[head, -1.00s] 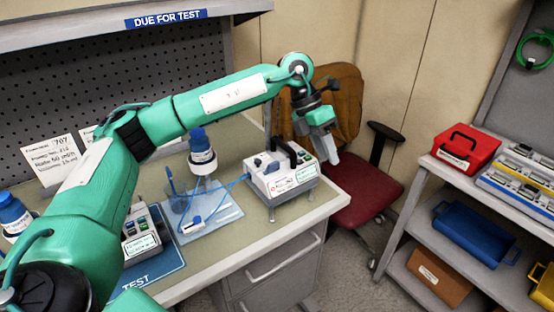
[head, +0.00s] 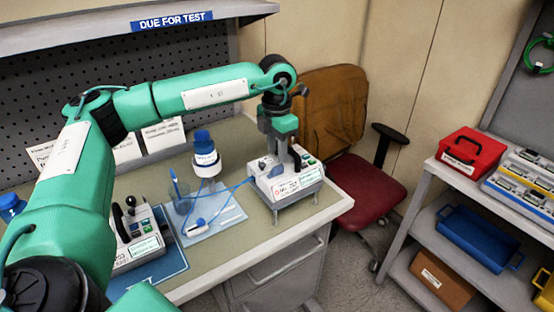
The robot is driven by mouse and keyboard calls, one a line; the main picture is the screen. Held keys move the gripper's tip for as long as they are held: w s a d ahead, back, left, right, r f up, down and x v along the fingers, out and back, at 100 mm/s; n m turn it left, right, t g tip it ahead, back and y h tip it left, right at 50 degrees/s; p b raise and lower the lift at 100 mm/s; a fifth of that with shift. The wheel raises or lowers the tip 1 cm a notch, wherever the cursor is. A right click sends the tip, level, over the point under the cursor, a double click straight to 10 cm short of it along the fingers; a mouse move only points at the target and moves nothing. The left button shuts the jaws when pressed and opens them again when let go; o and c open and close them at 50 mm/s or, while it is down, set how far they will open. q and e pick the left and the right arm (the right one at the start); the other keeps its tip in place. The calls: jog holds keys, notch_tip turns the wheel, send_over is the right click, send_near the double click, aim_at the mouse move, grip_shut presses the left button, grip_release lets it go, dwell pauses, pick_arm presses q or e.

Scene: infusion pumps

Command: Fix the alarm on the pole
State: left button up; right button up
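A white infusion pump (head: 285,186) with a green-edged label and dark buttons stands on short legs at the right end of the bench. A blue tube runs from it to a blue clip (head: 197,224) on a pale tray. A blue-capped bottle (head: 206,160) stands upright behind the tray. My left gripper (head: 281,158) points down, its fingers at the top of the pump and hiding part of its handle and top. I cannot tell whether the fingers touch it or how far apart they are. No pole is clearly visible. My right gripper is not in view.
A second pump (head: 137,236) sits on a blue mat at the left, partly behind my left arm. Cards (head: 163,136) lean at the back. A red chair (head: 368,190) stands right of the bench. A shelf at the far right holds a red box (head: 469,150) and a blue bin (head: 478,238).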

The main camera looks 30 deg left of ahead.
aim_at(277, 166)
pick_arm(q)
jog(key=shift+f+p, duration=0.35)
jog(key=shift+f, duration=2.1)
grip_shut()
